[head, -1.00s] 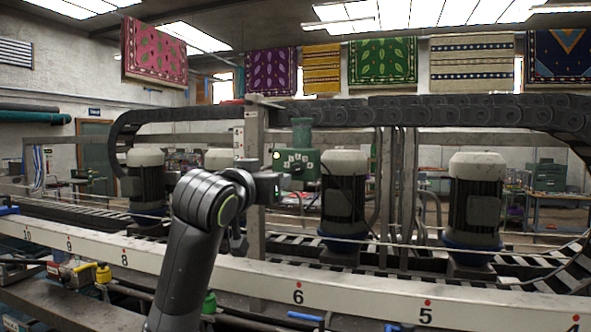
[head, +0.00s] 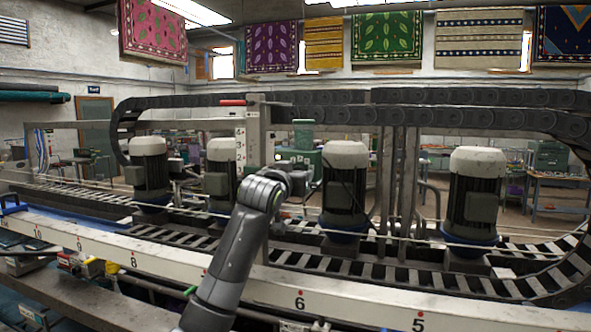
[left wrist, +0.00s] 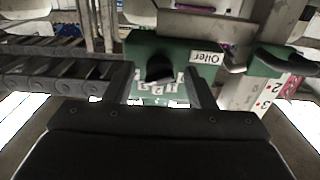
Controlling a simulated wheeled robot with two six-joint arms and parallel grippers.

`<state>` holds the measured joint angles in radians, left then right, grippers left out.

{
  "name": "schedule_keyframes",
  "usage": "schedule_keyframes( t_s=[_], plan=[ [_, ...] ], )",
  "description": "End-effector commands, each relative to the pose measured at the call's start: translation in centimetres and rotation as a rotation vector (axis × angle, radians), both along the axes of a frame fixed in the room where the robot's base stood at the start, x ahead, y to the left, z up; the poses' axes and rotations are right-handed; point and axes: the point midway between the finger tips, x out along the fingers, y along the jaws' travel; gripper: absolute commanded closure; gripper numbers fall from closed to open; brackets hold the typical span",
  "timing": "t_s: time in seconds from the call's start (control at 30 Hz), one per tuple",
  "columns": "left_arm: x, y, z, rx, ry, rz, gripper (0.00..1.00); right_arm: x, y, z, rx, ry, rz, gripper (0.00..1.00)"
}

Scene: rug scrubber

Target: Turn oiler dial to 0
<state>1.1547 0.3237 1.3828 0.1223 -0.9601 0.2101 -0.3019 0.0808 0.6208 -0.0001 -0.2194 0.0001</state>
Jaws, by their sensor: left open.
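The green oiler (head: 306,133) stands on the grey post behind the rail in the head view, with my left arm covering part of it. In the left wrist view, which looks inverted, the green oiler box (left wrist: 140,45) bears a white "Oiler" label. Its black dial knob (left wrist: 158,68) shows with several white number tags around it. The dial's setting is too small to read. My left gripper (left wrist: 160,82) is open, with one finger on each side of the dial; contact cannot be told. In the head view my left gripper (head: 297,180) is at the oiler's front. My right gripper is out of view.
A white numbered rail (head: 180,265) runs across the front. Motors with white caps (head: 345,155) and (head: 475,160) stand right of the oiler, and others stand left. A black cable chain (head: 450,118) passes behind. A grey post (head: 256,140) is close beside the oiler.

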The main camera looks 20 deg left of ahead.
Motion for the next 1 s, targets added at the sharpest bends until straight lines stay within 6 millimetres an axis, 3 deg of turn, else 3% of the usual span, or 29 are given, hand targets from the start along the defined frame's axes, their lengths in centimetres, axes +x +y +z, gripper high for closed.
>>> schedule_keyframes(
  t_s=[0.37,0.7,1.0],
  plan=[
    [0.31,-0.03,-0.01,0.0,0.0,0.0,0.52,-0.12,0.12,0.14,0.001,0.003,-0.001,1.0],
    [0.3,-0.03,0.01,0.0,-0.001,0.0,0.93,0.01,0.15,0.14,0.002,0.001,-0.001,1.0],
    [0.29,-0.03,-0.02,-0.046,0.001,0.0,0.93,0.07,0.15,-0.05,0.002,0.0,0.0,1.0]
  ],
)
